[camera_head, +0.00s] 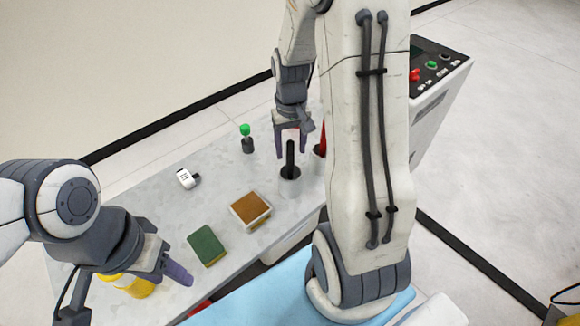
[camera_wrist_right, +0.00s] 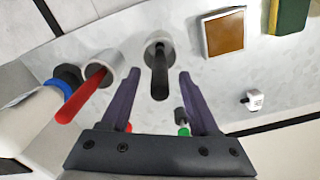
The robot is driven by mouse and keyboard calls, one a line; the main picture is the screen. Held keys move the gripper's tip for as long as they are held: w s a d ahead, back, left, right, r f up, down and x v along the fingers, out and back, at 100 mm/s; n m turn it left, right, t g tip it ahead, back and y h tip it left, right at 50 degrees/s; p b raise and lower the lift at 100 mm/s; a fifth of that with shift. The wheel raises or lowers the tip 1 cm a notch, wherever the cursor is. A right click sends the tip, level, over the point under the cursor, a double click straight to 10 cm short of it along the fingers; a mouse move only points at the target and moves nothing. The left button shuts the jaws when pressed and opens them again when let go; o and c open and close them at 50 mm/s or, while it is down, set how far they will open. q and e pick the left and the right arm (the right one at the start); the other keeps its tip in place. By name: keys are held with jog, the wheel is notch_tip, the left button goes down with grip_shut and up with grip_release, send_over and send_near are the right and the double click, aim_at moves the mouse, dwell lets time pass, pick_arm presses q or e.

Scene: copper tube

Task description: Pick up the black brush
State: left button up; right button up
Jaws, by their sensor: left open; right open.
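The black brush (camera_head: 290,158) stands upright, handle up, in a grey cup (camera_head: 290,187) on the table; its lower end is hidden in the cup. In the right wrist view the black handle (camera_wrist_right: 160,80) rises from the cup (camera_wrist_right: 153,40) between my fingers. My right gripper (camera_head: 291,146) is open, pointing down over the brush, with a finger on either side of the handle; contact cannot be told. It also shows in the right wrist view (camera_wrist_right: 158,82). My left gripper (camera_head: 172,272) is open and empty near the yellow object at the front left.
A red-handled tool (camera_wrist_right: 82,97) stands in a second cup (camera_wrist_right: 103,64) beside the brush's cup. A brown sponge-like block (camera_head: 250,209), a green one (camera_head: 206,246), a green-topped item (camera_head: 246,138) and a white item (camera_head: 186,179) are on the table. A yellow object (camera_head: 140,287) is partly hidden.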

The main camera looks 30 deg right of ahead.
aim_at(290, 160)
jog(key=shift+w+f, duration=0.2)
jog(key=shift+f, duration=2.5)
grip_shut()
